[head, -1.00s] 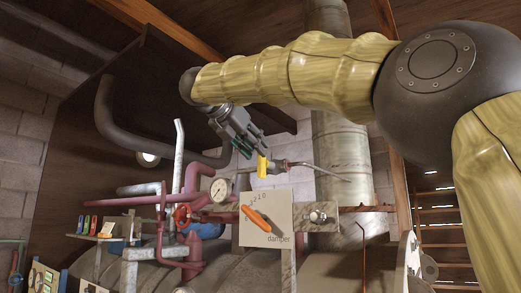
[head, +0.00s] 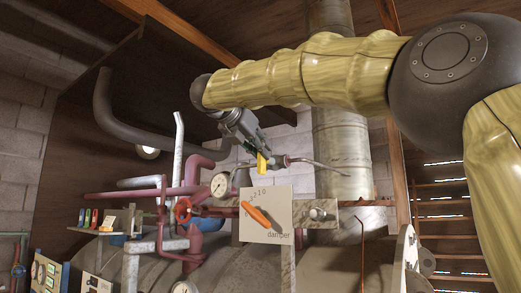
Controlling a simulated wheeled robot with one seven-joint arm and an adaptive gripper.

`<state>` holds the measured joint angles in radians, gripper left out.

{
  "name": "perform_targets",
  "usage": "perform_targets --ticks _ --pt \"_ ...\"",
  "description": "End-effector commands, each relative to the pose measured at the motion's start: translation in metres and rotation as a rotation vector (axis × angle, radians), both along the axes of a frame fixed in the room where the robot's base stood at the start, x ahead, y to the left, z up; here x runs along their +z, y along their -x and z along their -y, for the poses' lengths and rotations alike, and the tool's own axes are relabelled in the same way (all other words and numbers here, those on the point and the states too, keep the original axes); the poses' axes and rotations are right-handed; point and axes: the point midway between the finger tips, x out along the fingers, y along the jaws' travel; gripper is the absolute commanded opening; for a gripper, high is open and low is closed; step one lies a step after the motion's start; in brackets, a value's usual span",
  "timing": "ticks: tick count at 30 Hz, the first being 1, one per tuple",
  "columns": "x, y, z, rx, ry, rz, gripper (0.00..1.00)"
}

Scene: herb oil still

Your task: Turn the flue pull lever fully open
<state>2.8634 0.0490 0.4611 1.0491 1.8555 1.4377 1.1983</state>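An orange lever (head: 257,216) is mounted on a pale plate (head: 280,222) marked "damper", with small numbers above the lever. The lever slants from upper left to lower right. My gripper (head: 258,150) reaches down from the upper left, above and behind the plate in the picture, apart from the orange lever. A yellow piece (head: 262,163) shows right at my fingertips, beside a metal fitting (head: 281,161) on a thin pipe. I cannot tell whether my fingers touch or hold it. The finger opening is too small and partly hidden to judge.
A red valve wheel (head: 183,210), a round gauge (head: 220,185) and maroon pipes crowd the left of the plate. A wide metal flue (head: 341,150) stands behind at right. A small shelf (head: 98,232) with coloured items is at far left.

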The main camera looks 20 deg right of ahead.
Motion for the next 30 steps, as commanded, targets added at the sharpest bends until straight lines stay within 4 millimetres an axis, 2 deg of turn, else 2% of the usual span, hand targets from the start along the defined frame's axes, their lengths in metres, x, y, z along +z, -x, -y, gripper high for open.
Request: perform_targets --ticks 14,30 --pt "-0.004 -0.004 -0.001 0.000 0.057 -0.078 0.00" --pt "-0.009 -0.015 -0.009 0.000 0.346 -0.452 0.00"
